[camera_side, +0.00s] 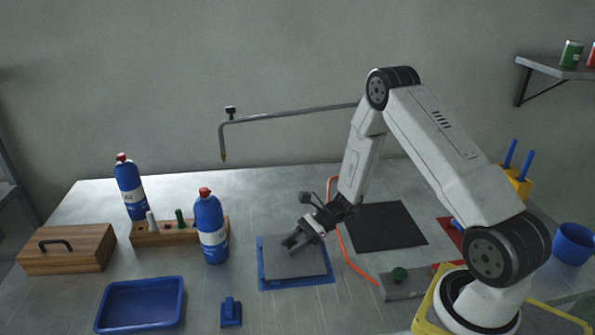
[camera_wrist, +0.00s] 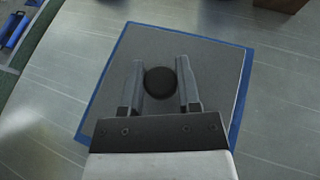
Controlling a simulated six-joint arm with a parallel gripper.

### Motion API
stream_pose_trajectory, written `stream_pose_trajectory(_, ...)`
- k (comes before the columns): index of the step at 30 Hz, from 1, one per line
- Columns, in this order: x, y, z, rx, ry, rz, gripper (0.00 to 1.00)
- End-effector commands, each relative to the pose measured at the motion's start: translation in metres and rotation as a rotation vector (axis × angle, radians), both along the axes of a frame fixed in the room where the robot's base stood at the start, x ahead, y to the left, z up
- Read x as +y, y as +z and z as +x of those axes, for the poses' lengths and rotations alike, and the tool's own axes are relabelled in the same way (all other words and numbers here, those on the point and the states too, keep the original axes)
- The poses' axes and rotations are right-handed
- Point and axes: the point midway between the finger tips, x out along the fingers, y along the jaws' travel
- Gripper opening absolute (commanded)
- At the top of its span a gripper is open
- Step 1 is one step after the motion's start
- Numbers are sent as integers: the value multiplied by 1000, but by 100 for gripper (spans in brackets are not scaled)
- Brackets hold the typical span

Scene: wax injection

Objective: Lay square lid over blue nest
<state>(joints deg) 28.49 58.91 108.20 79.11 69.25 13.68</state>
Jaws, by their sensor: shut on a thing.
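The square lid (camera_side: 310,264) is a flat grey plate with a round dark knob (camera_wrist: 160,82) at its middle. It lies over the blue nest (camera_side: 262,285), whose blue border shows around the lid's edges. In the wrist view the lid (camera_wrist: 215,65) covers most of the nest, and the blue rim (camera_wrist: 240,110) shows along several sides. My gripper (camera_side: 292,244) is low over the lid, and in the wrist view my gripper (camera_wrist: 160,90) has a finger on each side of the knob, shut on it. I cannot tell whether the lid touches the nest.
A blue tray (camera_side: 140,304), a small blue block (camera_side: 230,312) and a blue bottle (camera_side: 211,230) stand left of the nest. A wooden rack (camera_side: 150,236) and a wooden box (camera_side: 68,251) are further left. An orange cable (camera_side: 345,257) and dark mat (camera_side: 385,229) lie right.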

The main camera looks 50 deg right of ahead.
Motion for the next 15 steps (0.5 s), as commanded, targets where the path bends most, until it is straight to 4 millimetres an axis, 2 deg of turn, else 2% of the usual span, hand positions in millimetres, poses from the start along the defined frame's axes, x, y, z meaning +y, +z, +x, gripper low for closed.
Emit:
stream_pose_trajectory(4,0,-1,0,0,0,0,0)
stream_pose_trajectory(5,0,-1,0,0,0,0,48)
stream_pose_trajectory(6,0,-1,0,0,0,0,61)
stream_pose_trajectory(8,0,-1,0,0,0,0,77)
stream_pose_trajectory(15,0,-1,0,0,0,0,77)
